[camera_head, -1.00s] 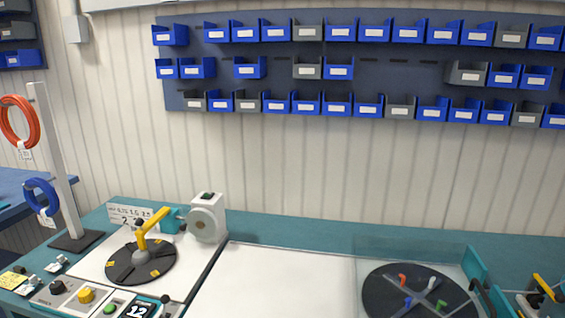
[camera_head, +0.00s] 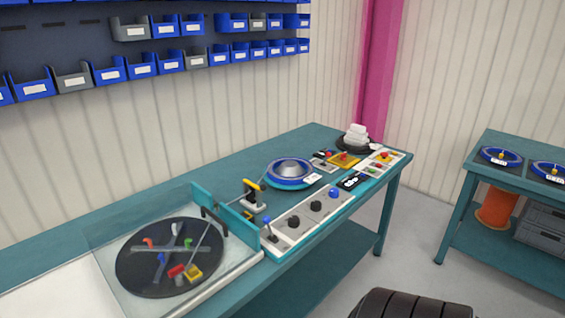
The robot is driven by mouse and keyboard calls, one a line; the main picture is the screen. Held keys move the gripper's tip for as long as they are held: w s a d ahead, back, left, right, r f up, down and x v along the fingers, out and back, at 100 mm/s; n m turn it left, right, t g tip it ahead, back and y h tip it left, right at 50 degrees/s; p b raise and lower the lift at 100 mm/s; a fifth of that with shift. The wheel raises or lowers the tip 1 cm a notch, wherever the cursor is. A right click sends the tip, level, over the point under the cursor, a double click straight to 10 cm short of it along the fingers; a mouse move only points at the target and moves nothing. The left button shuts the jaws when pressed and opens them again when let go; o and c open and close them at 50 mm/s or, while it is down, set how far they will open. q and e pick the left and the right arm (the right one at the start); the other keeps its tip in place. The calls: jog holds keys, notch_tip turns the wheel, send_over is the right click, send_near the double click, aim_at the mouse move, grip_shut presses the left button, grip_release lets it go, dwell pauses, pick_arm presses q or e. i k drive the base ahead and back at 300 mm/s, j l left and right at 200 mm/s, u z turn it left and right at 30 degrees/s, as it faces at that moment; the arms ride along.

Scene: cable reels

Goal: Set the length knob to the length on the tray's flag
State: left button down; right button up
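A pale control panel (camera_head: 306,215) lies along the front edge of the bench. It carries two black knobs, one nearer (camera_head: 293,222) and one farther (camera_head: 316,206), a blue knob (camera_head: 334,193) and a blue-topped lever (camera_head: 267,228). Their labels are too small to read, so I cannot tell which is the length knob. An orange-yellow tray (camera_head: 343,161) with small parts stands farther back. No readable flag shows on it. Neither of my grippers is in view.
A dark turntable (camera_head: 150,262) with coloured pieces sits behind a clear guard at left. A blue reel (camera_head: 290,172) with a white tag lies mid-bench. A black dish with stacked white items (camera_head: 355,138) stands at the far end. A second bench (camera_head: 525,190) is at right, across open floor.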

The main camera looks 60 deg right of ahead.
aim_at(334, 192)
jog(key=z, duration=2.15)
jog(key=i+l+u, duration=0.3)
jog(key=i+l, duration=0.2)
